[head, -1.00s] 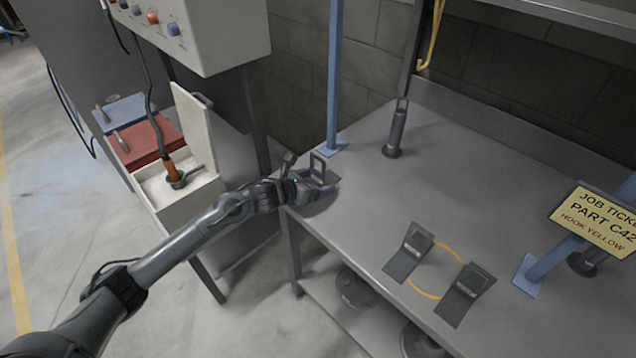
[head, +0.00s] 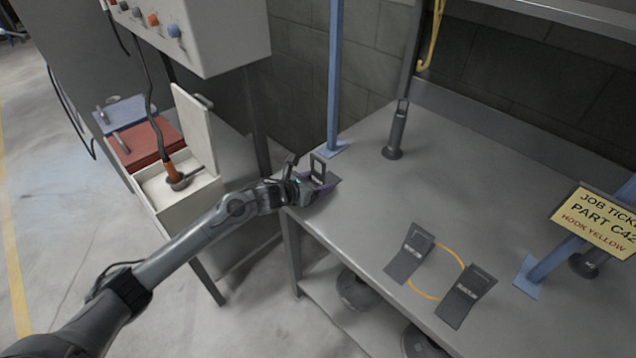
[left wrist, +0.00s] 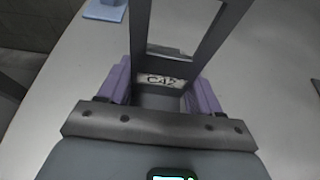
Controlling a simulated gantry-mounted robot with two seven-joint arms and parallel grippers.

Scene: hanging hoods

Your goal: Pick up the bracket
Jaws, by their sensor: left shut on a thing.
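The bracket (head: 318,171) is a dark grey piece with an upright, open rectangular frame, at the near left corner of the workbench. My left gripper (head: 314,187) is shut on it. In the left wrist view the bracket (left wrist: 206,48) rises between the purple fingers of my left gripper (left wrist: 162,88), and a label reading "C42" shows on it. I cannot tell whether the bracket touches the bench top. Two more dark, bent brackets lie on the bench, one on the left (head: 409,254) and one on the right (head: 466,295). My right gripper is not in view.
A yellow ring (head: 457,252) lies by the two loose brackets. A job ticket sign (head: 597,222) reads "PART C42" and "HOOK YELLOW". Blue posts (head: 335,80) stand on the bench (head: 480,180). An open white box (head: 190,205) holds an orange-handled tool.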

